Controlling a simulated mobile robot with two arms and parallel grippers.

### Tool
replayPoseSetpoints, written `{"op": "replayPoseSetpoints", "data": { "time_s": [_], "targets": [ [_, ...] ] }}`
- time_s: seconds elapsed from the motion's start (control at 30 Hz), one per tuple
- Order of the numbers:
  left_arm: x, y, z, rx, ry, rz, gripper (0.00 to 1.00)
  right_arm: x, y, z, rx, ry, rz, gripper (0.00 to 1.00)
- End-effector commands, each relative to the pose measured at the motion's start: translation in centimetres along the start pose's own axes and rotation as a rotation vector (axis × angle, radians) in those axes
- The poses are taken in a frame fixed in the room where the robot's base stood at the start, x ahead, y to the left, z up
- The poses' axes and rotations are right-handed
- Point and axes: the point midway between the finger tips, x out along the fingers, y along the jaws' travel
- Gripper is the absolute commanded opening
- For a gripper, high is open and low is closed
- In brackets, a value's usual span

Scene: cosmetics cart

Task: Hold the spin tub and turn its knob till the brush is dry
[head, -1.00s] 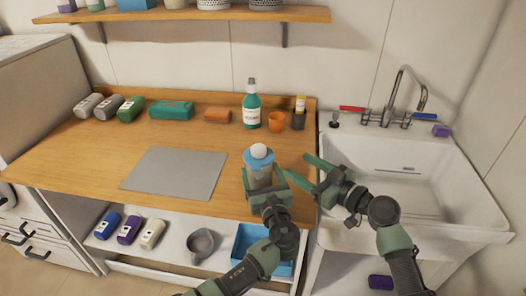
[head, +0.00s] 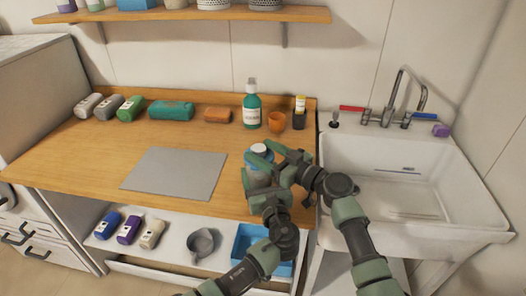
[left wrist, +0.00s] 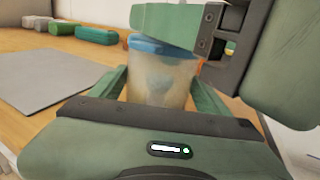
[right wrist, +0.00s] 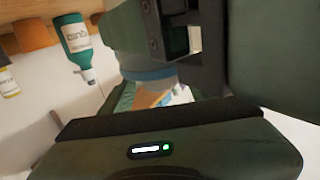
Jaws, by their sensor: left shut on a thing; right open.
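The spin tub (head: 257,178) stands upright on the wooden counter near its front edge, a clear tub with a blue lid and a white knob (head: 259,148) on top. In the left wrist view the tub (left wrist: 160,82) shows a blurred dark shape inside, perhaps the brush. My left gripper (head: 258,183) is shut around the tub's body. My right gripper (head: 267,152) is open at the lid, its fingers around or beside the knob; I cannot tell if they touch it. In the right wrist view the blue lid (right wrist: 150,75) shows partly, and the knob is hidden.
A grey mat (head: 175,173) lies left. The white sink (head: 400,180) is at the right.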

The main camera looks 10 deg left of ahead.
Motion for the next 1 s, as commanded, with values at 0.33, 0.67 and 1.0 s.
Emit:
{"op": "replayPoseSetpoints", "data": {
  "time_s": [0.33,0.67,1.0],
  "targets": [
    [0.02,0.05,-0.06,0.001,0.001,0.001,0.20,0.19,0.00,-0.01,0.000,0.000,0.000,0.47],
    [0.02,0.05,-0.05,0.000,0.001,0.001,0.20,0.21,0.14,0.03,0.001,-0.003,-0.018,0.00],
    [-0.02,0.02,-0.02,0.002,0.000,0.001,0.20,0.36,0.75,0.15,0.003,-0.009,-0.242,0.00]
  ]
}}
